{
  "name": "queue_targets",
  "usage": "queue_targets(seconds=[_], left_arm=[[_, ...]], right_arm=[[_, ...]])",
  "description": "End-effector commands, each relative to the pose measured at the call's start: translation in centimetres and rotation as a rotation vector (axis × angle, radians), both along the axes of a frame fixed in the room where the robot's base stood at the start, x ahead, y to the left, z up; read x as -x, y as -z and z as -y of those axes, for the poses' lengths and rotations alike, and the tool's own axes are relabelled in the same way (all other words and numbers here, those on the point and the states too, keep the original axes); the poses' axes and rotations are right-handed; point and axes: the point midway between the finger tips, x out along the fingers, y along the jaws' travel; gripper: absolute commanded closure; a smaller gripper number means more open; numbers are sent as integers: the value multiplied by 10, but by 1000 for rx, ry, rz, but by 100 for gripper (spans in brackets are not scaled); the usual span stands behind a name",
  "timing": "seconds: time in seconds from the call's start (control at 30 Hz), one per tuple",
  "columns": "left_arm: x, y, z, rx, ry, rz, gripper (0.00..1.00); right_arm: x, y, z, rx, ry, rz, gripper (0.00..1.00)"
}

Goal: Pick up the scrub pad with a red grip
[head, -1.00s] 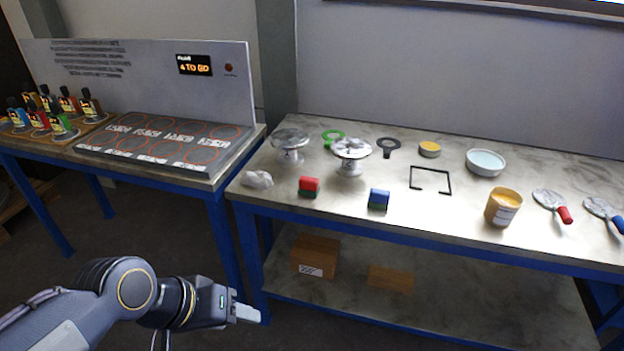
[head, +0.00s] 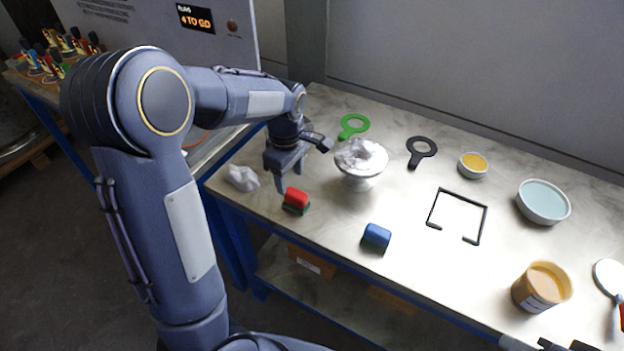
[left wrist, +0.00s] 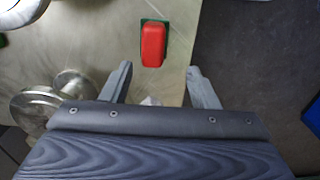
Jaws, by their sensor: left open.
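The scrub pad with a red grip (head: 296,199) lies on the table near its front edge, its green pad showing under the red block. My left gripper (head: 287,178) is above the table just behind and left of it, fingers pointing down. In the left wrist view the red-gripped pad (left wrist: 153,45) shows ahead of the open, empty fingers of my left gripper (left wrist: 160,73), lined up roughly between them and apart from both. A scrub pad with a blue grip (head: 376,237) lies to the right. Dark parts at the head view's bottom right may be my right gripper.
A crumpled white cloth (head: 242,178) lies left of the red pad. A metal flanged vessel (head: 361,170) stands behind to the right. Bare tabletop separates the two pads.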

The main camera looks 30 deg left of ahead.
Motion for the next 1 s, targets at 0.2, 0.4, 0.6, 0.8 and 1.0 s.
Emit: queue_targets(seconds=[0.2, 0.4, 0.6, 0.8, 1.0], left_arm=[[-3, 18, 0, -12, -21, -11, 45], [-5, 40, 3, -11, -20, -11, 45], [-7, 71, 7, -10, -19, -11, 45], [-8, 81, 7, -10, -19, -6, 45], [-8, 80, 7, -10, -18, -6, 52]], right_arm=[[0, -1, 0, 0, 0, 0, 64], [0, -6, 0, 0, 0, 0, 64], [0, -11, 0, 0, 0, 0, 64], [0, -12, 0, 0, 0, 0, 64], [0, -11, 0, 0, 0, 0, 64]])
